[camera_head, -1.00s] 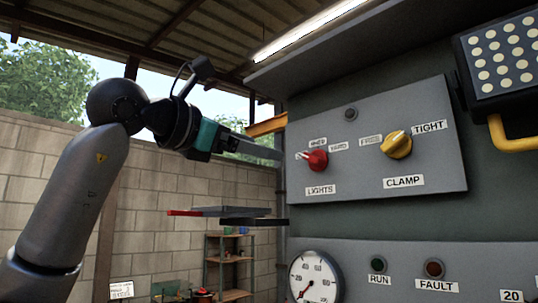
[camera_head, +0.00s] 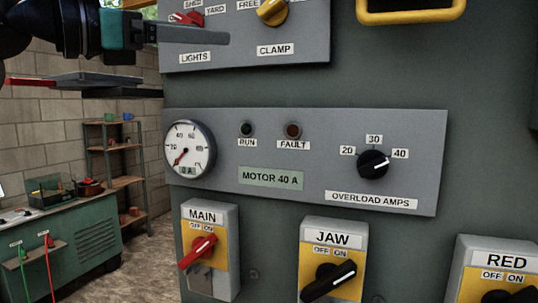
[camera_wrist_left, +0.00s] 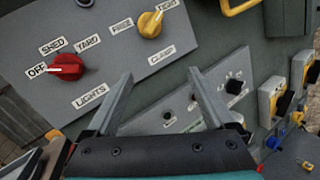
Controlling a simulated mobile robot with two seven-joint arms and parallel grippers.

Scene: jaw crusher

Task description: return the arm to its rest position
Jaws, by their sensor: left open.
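My left gripper (camera_head: 205,35) comes in from the upper left of the head view, in front of the upper panel's left part. In the left wrist view its two fingers (camera_wrist_left: 160,76) are apart with nothing between them. They point at the cabinet front, below the red LIGHTS knob (camera_wrist_left: 66,67) and yellow CLAMP knob (camera_wrist_left: 150,24). The LIGHTS knob points to OFF and the CLAMP knob towards TIGHT. No contact with either knob shows. Most of my left arm is outside the head view. My right gripper is in neither view.
The lower panel has a gauge (camera_head: 189,149) and a black overload knob (camera_head: 373,164). Below are the MAIN switch (camera_head: 198,250) and JAW switch (camera_head: 329,283). A yellow handle (camera_head: 410,16) juts out above. A shelf (camera_head: 118,180) and green bench (camera_head: 75,250) stand left.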

